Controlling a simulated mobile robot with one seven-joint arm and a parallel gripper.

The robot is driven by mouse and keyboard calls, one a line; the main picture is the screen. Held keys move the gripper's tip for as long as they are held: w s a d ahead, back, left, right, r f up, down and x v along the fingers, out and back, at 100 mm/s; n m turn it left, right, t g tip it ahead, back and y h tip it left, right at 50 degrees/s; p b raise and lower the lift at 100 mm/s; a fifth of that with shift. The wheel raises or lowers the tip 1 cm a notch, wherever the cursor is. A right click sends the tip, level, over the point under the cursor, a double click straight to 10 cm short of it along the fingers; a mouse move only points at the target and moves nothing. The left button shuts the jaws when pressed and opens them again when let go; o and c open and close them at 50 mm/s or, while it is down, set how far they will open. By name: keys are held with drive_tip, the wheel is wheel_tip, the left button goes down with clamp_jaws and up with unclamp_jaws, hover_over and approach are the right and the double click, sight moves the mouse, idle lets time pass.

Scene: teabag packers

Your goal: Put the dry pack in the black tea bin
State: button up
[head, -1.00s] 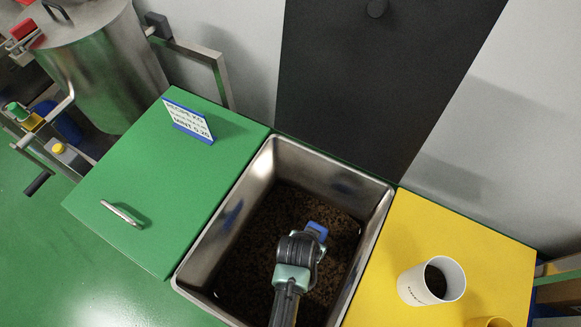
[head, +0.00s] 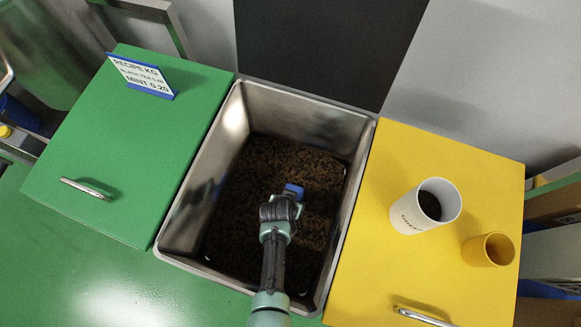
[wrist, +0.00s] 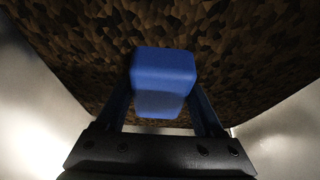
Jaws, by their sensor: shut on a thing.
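The dry pack, a small smooth blue block (head: 294,190), is in the jaws of my gripper (head: 285,201). In the wrist view the blue block (wrist: 163,70) sits between the two fingers, which are shut on it. The black tea bin (head: 229,120) is an open steel bin with dark brown loose tea (head: 270,160) in it. My gripper is inside the bin's outline in the head view, over the tea. The wrist view shows tea beyond the block; I cannot tell whether the block touches it.
A green lid (head: 150,130) with a recipe sign (head: 141,76) is left of the bin. A yellow lid (head: 380,230) is on the right, with a white cup (head: 408,213) and a small yellow cup (head: 476,251) on it. A dark panel (head: 325,45) stands behind. Steel bin walls surround my gripper.

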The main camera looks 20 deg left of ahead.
drive_tip(key=shift+f+b, duration=0.55)
drive_tip(key=shift+b, duration=0.05)
drive_tip(key=o, duration=1.5)
drive_tip(key=shift+c, duration=0.2)
